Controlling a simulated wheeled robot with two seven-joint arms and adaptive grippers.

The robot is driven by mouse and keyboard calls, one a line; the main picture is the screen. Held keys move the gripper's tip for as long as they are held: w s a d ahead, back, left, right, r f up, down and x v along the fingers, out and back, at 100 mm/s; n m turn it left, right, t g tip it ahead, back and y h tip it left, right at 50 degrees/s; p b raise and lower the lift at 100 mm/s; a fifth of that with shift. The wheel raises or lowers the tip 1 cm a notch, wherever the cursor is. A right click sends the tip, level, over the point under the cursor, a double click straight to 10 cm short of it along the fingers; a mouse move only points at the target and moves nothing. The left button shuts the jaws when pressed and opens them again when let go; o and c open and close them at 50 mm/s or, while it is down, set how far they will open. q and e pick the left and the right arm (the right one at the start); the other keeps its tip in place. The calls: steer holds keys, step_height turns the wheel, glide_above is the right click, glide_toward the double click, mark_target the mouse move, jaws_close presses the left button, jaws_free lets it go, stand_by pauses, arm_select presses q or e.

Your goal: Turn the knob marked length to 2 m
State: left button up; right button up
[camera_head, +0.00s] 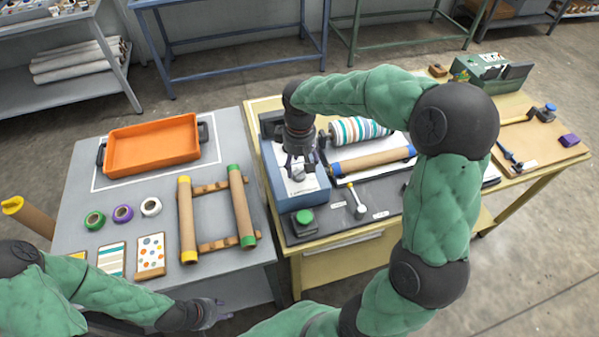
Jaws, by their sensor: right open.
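A blue control box (312,197) with a pale top panel stands at the left of the press bench. A small grey knob (299,174) shows on its panel, partly hidden by my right gripper (300,162). The gripper points down with its fingers apart, right at the knob; I cannot tell whether they touch it. The knob's marking and setting are too small to read. My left gripper (222,312) is low in the picture, in front of the grey table and away from the box; its finger opening is unclear.
The grey table (75,205) holds an orange tray (152,146), tape rolls and a roll rack.

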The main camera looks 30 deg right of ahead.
mark_target(300, 172)
steer(key=shift+f+b, duration=0.35)
steer(key=shift+f, duration=1.4)
steer(key=c, duration=1.1)
